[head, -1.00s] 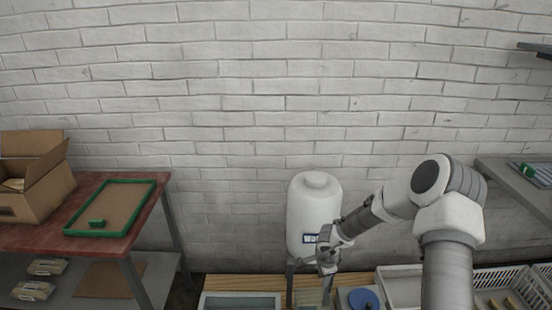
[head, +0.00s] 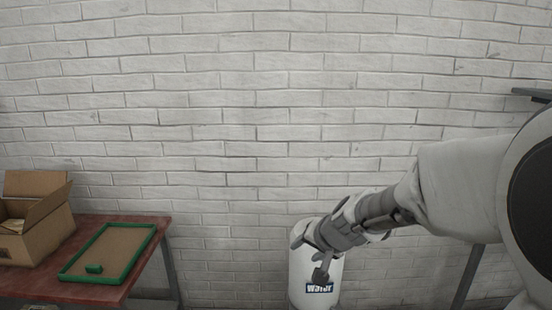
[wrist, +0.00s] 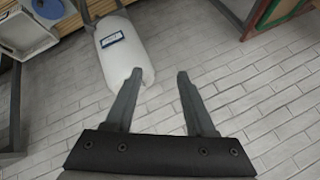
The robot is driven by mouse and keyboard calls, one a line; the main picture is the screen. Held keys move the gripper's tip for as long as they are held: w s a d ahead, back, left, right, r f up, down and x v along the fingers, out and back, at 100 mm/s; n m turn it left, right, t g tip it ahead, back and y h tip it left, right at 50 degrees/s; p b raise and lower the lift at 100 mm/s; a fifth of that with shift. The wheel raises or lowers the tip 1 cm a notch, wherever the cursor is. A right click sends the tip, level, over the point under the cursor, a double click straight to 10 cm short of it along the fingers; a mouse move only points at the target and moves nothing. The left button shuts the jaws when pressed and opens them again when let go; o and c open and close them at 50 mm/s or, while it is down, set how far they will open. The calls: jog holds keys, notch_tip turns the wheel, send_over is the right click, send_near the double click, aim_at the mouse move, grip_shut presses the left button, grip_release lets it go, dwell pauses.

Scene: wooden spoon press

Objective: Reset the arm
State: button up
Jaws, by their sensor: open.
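My gripper (wrist: 154,80) is open and empty in the wrist view, its two dark fingers spread apart with brick wall behind them. In the head view my arm reaches in from the right, and my gripper (head: 322,272) is in front of the white water tank (head: 298,268), hiding part of it. The tank's label reads "Water". The tank also shows in the wrist view (wrist: 125,55), beyond the left finger. I cannot tell from the head view how far the gripper is from the tank.
A red table (head: 150,230) at the left holds an open cardboard box (head: 42,235) and a green-framed tray (head: 128,236). A dark shelf edge (head: 532,94) is at the upper right. The brick wall (head: 240,120) behind is bare.

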jog(key=s+d+r+n+g+h, duration=0.1)
jog(key=s+d+r, duration=0.1)
jog(key=s, duration=0.7)
jog(key=s+d+r+n+h, duration=0.1)
jog(key=s+d+r+n, duration=0.15)
jog(key=s, duration=0.55)
jog(key=s+d+r+n+g+h, duration=0.1)
jog(key=s+d+r, duration=0.15)
jog(key=s, duration=0.65)
notch_tip(320, 180, up, 14)
jog(key=p, duration=1.5)
jog(key=shift+w+r, duration=0.15)
jog(key=shift+r, duration=0.05)
